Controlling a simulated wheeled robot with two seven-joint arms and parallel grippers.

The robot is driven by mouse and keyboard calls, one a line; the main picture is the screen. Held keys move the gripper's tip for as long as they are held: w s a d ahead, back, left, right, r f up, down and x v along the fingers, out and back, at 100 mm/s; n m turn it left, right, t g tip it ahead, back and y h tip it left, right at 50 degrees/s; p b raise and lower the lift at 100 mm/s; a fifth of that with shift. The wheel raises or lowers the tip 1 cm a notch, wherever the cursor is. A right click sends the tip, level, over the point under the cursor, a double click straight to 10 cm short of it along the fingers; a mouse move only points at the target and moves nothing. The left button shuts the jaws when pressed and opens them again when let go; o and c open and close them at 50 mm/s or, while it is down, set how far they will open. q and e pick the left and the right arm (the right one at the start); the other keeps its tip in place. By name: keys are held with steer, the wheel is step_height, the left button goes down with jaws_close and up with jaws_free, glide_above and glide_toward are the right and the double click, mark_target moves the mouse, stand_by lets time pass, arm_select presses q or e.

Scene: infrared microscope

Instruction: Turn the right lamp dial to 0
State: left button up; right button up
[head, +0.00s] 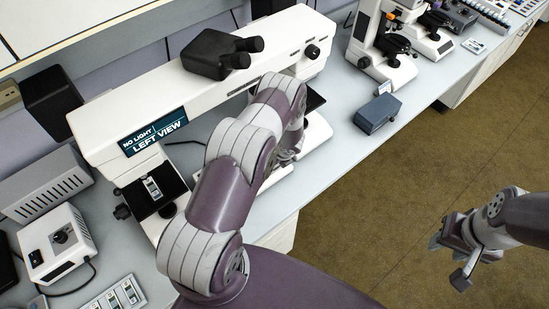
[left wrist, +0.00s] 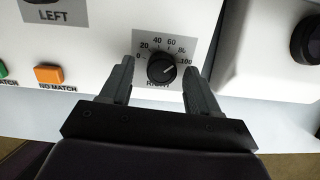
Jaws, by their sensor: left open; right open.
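In the left wrist view the right lamp dial (left wrist: 162,68) is a round black knob on a white panel, labelled RIGHT, with a printed scale from 0 to 100. Its white pointer line slants up and right, toward the high end of the scale. My left gripper (left wrist: 160,76) is open, with one finger on each side of the dial; I cannot tell whether either touches it. In the head view my left arm covers the dial and most of that gripper. My right gripper (head: 449,262) is open and empty over the floor at the right.
The large white microscope (head: 105,115) has a screen (head: 155,133) reading NO LIGHT, LEFT VIEW. An orange NO MATCH button (left wrist: 55,75) and a LEFT label (left wrist: 55,12) are left of the dial. Another black knob (left wrist: 308,45) is at the right. A blue-grey box (head: 377,113) stands on the bench.

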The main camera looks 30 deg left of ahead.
arm_select(q)
steer(key=shift+w, duration=0.1)
steer(key=c, duration=1)
steer(key=shift+w+f+n+b, duration=0.15)
steer(key=shift+f+n+b, duration=0.05)
steer(key=shift+n+b, duration=0.75)
steer(key=shift+c, duration=0.2)
steer(key=n+b, duration=0.2)
steer(key=shift+b, duration=0.4)
steer(key=n+g+b, duration=0.1)
steer(key=n+b, duration=0.2)
steer(key=n, duration=0.2)
steer(key=shift+w+b, duration=0.15)
steer(key=shift+b, duration=0.25)
steer(key=n+b, duration=0.3)
steer(key=n, duration=0.1)
steer(key=shift+n, duration=0.25)
steer(key=n+b, duration=0.3)
steer(key=shift+w+a+r+n+g+h, duration=0.1)
steer(key=shift+n+g+h, duration=0.2)
steer(key=n+b, duration=0.2)
steer(key=n, duration=0.1)
steer(key=shift+r+n, duration=0.1)
steer(key=shift+n, duration=0.2)
steer(key=shift+a+r+n+h+b, duration=0.15)
steer(key=shift+n+h+b, duration=0.25)
steer(key=shift+n+b, duration=0.9)
steer(key=shift+n+p, duration=0.35)
steer(key=shift+n, duration=0.15)
